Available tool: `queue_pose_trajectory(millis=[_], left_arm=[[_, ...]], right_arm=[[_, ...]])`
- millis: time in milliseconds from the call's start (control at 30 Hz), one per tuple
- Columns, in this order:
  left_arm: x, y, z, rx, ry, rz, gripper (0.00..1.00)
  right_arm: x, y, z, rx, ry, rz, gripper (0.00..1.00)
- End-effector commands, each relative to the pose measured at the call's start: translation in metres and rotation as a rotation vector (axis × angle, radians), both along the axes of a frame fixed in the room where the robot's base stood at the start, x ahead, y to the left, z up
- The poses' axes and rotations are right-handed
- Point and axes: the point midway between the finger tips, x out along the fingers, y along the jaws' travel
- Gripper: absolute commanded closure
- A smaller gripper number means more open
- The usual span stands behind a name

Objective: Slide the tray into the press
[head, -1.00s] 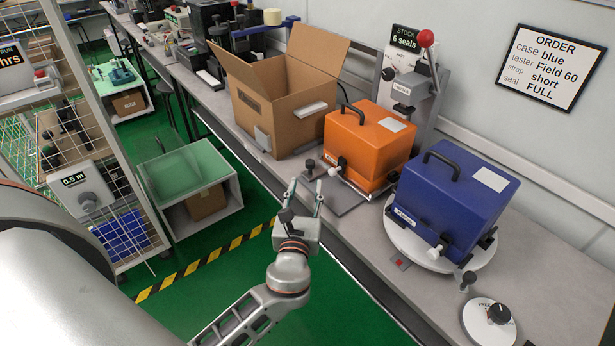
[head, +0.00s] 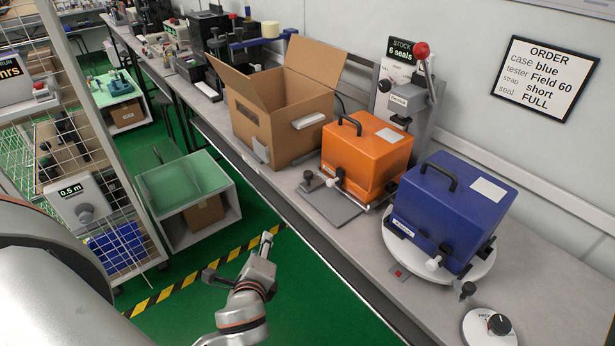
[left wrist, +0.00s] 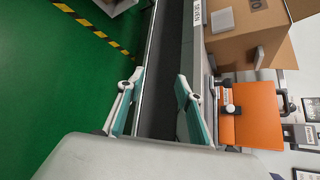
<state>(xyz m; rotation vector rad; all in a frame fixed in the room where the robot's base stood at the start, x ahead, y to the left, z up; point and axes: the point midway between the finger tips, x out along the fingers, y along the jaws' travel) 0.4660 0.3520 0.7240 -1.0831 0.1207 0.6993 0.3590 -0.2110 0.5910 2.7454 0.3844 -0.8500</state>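The tray (head: 336,205) is a flat grey plate with a dark knob (head: 307,176) at its left corner, lying on the bench. An orange case (head: 362,158) with a black handle sits at the tray's back part. The press (head: 412,105) is a grey stand with a red-ball lever, behind the orange case. My left gripper (head: 263,248) is beyond the bench's front edge, over the floor, apart from the tray. The left wrist view shows its teal fingers (left wrist: 158,92) spread with nothing between them. My right gripper is not in view.
A blue case (head: 440,212) stands on a round white turntable (head: 398,238) to the right. An open cardboard box (head: 280,130) stands left of the tray. A glass-topped shelf unit (head: 185,185) stands across the aisle.

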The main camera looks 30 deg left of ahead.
Motion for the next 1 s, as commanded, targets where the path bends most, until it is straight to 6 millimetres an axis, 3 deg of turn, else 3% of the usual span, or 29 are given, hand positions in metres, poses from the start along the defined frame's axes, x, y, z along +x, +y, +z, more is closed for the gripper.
queue_pose_trajectory(millis=[33,200,400,533,700,1000], left_arm=[[-0.018,0.0,-0.013,-0.138,-0.005,0.053,0.65],[-0.058,-0.019,-0.051,-0.556,-0.028,0.21,0.65],[-0.087,-0.052,-0.081,-0.94,-0.045,0.346,0.65],[-0.098,-0.077,-0.091,-1.164,-0.063,0.416,0.65],[-0.093,-0.09,-0.07,-1.307,-0.103,0.44,0.65],[-0.068,-0.058,-0.013,-1.218,-0.175,0.459,0.65]], right_arm=[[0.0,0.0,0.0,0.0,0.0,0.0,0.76],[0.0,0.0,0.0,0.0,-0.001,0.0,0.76],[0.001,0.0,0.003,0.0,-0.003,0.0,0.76],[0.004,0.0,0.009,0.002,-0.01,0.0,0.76],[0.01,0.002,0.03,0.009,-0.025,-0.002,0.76],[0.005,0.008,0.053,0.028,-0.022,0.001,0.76]])
